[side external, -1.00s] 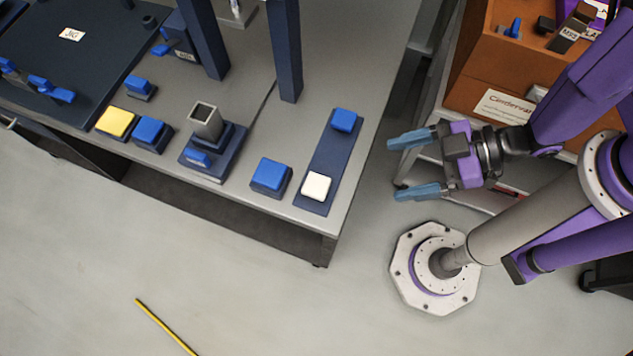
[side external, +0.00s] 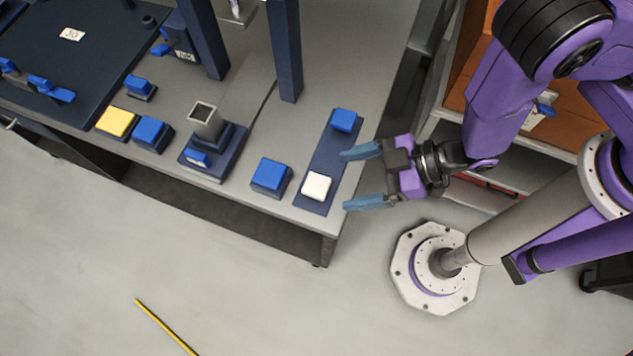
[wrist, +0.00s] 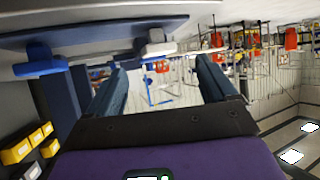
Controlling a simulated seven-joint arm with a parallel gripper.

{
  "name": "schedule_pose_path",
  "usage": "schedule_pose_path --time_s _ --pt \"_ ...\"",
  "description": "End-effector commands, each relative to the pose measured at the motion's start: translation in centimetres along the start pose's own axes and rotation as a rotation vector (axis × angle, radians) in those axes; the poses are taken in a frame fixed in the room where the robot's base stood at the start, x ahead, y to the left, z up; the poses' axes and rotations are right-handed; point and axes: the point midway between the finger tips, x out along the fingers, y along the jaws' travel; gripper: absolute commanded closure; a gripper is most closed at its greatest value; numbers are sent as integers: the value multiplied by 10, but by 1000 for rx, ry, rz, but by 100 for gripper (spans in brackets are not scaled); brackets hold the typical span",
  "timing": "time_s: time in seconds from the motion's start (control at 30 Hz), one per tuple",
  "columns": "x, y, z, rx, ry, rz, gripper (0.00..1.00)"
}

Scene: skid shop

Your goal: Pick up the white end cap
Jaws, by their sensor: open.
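The white end cap (side external: 316,186) sits at the near end of a dark blue strip (side external: 325,160) by the table's right corner. A blue block (side external: 344,120) sits at the strip's far end. My gripper (side external: 345,181) is open and empty, to the right of the cap, with its fingers pointing left towards it. The fingers are apart from the cap. In the wrist view, what looks like the cap (wrist: 156,44) shows near the top, beyond and between the open fingertips (wrist: 161,65).
A second blue block (side external: 270,175) stands just left of the cap. A grey square tube (side external: 205,122) stands in a blue holder further left. A dark blue post (side external: 284,50) rises behind.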

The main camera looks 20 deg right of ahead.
Motion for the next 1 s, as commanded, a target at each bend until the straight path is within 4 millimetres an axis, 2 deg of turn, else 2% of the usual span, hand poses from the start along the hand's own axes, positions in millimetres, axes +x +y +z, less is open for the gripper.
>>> schedule_pose_path --time_s 0.27,0.6,0.93,0.97,1.0 --pt "18 1 0 0 1 0 15" --pt "59 6 -1 -1 0 -1 15" --pt "64 5 -1 -2 -1 -1 15" --pt "64 5 -1 -2 -1 -1 22" --pt "64 5 -1 -2 -1 -1 35"
